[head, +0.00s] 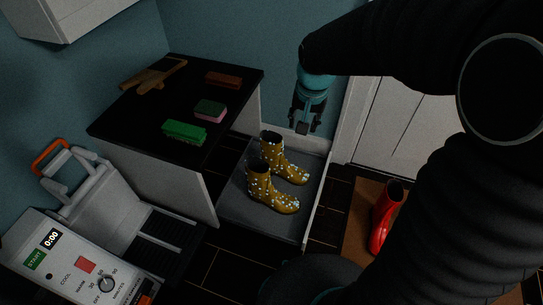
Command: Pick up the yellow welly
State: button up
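Two yellow wellies with pale dots stand upright, close together, in a grey open tray or drawer (238,205). The rear yellow welly (278,160) is nearer the back edge, and the front yellow welly (264,190) partly overlaps it in the picture. Both toes point right. My gripper (303,127) hangs in the head view above and to the right of the rear welly, apart from both boots, with its fingers downward. Nothing clearly shows in it. Its dark fingers are too small and dim to judge the opening.
A black-topped cabinet (125,118) on the left holds a green brush (185,132), a sponge (210,110), a brown brush (224,80) and wooden pieces (155,75). A red welly (384,220) stands on a brown mat (357,232) at right. A control panel (75,262) is lower left.

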jog(key=w+a+f+m+g, duration=0.1)
jog(key=w+a+f, duration=0.25)
jog(key=f, duration=0.45)
jog(key=w+a+f+g, duration=0.1)
jog(key=w+a+f, duration=0.25)
jog(key=f, duration=0.35)
jog(key=m, duration=0.1)
send_over(269, 175)
notch_tip(269, 175, down, 7)
jog(key=f, duration=0.7)
jog(key=shift+w+f+b, duration=0.2)
jog(key=shift+w+b, duration=0.15)
jog(key=shift+b, duration=0.05)
jog(key=shift+f, duration=3.1)
jog(key=shift+c, duration=0.3)
grip_shut()
